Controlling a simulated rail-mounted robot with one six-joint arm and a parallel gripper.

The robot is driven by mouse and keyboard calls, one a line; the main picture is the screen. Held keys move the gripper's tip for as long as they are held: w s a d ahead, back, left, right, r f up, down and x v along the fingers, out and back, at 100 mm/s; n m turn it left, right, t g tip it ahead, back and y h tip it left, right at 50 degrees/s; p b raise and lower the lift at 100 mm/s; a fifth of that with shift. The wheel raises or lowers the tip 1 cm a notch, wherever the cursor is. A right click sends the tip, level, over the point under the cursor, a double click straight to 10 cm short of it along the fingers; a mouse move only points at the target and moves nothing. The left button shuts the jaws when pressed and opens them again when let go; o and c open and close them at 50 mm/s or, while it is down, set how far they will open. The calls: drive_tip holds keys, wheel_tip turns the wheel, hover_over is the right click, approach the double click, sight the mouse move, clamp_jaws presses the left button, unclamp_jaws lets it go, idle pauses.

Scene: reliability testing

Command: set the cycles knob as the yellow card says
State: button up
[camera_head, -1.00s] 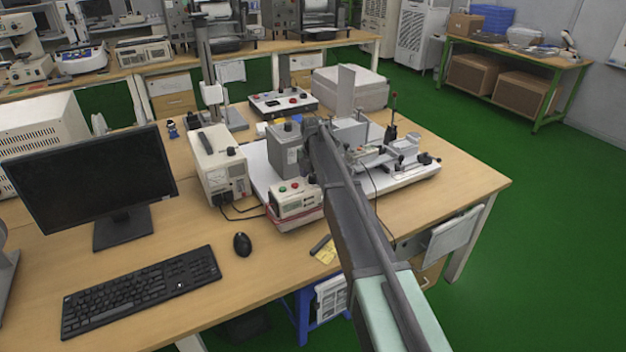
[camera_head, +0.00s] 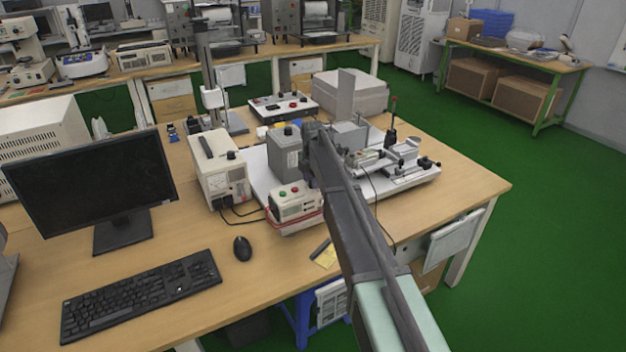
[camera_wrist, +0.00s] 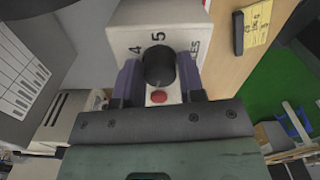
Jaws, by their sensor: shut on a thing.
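The cycles knob (camera_wrist: 157,60) is a dark round knob on the white face of a box (camera_wrist: 170,14) in the wrist view. The digits 4 and 5 and part of the word CYCLES show around it; I see no clear pointer mark. My gripper (camera_wrist: 158,70) is shut on the knob, one finger on each side. A red button (camera_wrist: 158,97) sits just below the knob. The yellow card (camera_wrist: 258,22) lies on the table; its handwriting is too small and turned to read surely. In the head view the card (camera_head: 325,258) lies near the front edge; my arm hides my fingertips.
A white box with red and green buttons (camera_head: 297,212) stands left of my arm. A grey box (camera_head: 284,152) and a fixture with levers (camera_head: 405,160) are close by. A mouse (camera_head: 242,248), keyboard (camera_head: 140,297) and monitor (camera_head: 92,190) are to the left.

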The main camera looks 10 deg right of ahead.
drive_tip(key=m, duration=0.4)
drive_tip(key=shift+m, duration=0.3)
drive_tip(key=m, duration=0.3)
drive_tip(key=shift+m, duration=0.3)
drive_tip(key=m, duration=0.4)
drive_tip(key=shift+m, duration=0.3)
drive_tip(key=m, duration=0.3)
drive_tip(key=shift+m, duration=0.3)
drive_tip(key=m, duration=1.2)
drive_tip(key=shift+m, duration=2.3)
